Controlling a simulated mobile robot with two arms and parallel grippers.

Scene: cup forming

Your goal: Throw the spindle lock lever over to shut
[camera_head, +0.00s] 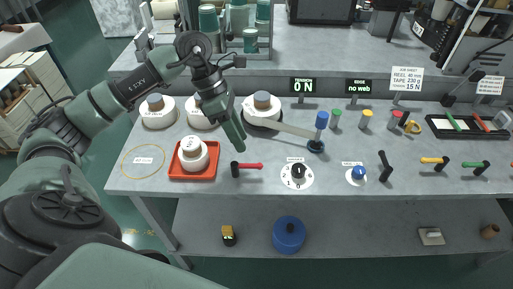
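Several levers stand along the bench front, and I cannot read which is the spindle lock. A red-handled lever (250,165) on a black hub points right, close to the red tray. A black lever (385,165) stands tilted farther right. A yellow-handled lever (432,160) and a green-handled lever (475,168) lie out to the right end. My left gripper (238,141) hangs over the bench, just above and behind the red-handled lever in the picture. Its fingers overlap, so their opening is unclear. My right gripper is out of view.
A red tray (173,172) holds a white reel. More white reels (158,118) stand behind it, and a pale strip (290,127) runs to a blue-topped post (321,122). A black dial (297,175) and blue knob (357,174) sit right of the red lever.

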